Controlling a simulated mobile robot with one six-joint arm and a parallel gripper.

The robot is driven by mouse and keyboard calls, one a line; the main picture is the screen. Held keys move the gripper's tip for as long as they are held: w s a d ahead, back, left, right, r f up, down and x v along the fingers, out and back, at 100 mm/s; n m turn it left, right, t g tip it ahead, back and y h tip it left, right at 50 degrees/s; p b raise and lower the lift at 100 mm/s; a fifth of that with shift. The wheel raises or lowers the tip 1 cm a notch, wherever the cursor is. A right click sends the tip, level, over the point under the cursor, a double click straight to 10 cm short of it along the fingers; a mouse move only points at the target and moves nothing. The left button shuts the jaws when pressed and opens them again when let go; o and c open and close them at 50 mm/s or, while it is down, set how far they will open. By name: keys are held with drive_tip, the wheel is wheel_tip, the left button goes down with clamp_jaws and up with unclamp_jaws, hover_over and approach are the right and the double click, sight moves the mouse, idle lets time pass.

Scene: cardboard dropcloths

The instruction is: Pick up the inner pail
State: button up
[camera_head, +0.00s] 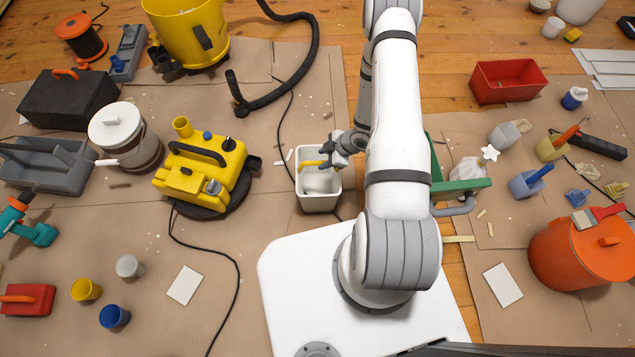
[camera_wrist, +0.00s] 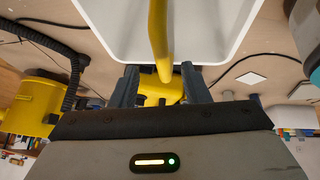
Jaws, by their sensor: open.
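A square white bin (camera_head: 318,204) stands on the brown dropcloth, left of my arm. A rounded whitish form inside it looks like the inner pail (camera_head: 320,182); its outline is partly hidden. A yellow handle (camera_head: 311,164) crosses the bin's opening. My gripper (camera_head: 331,160) is over the bin's upper right part, at the handle's right end. In the wrist view my gripper (camera_wrist: 160,72) is open, with the yellow handle (camera_wrist: 157,32) running between its two fingers. A white wall (camera_wrist: 220,30) fills the top of that view. Contact with the handle cannot be told.
A yellow vacuum (camera_head: 200,170) stands left of the bin, with a black cable (camera_head: 283,115) between them. A green tray (camera_head: 460,185) lies right of my arm. An orange lidded bucket (camera_head: 575,255) stands further right. Dropcloth below the bin's left side is clear.

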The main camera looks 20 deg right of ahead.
sight(320, 162)
drive_tip(key=b+x, duration=0.1)
drive_tip(key=x, duration=0.1)
drive_tip(key=b+x, duration=0.1)
drive_tip(key=x, duration=0.1)
drive_tip(key=shift+s+a+f, duration=0.1)
drive_tip(key=shift+f, duration=0.35)
drive_tip(key=shift+r, duration=0.1)
drive_tip(key=shift+c, duration=0.2)
clamp_jaws()
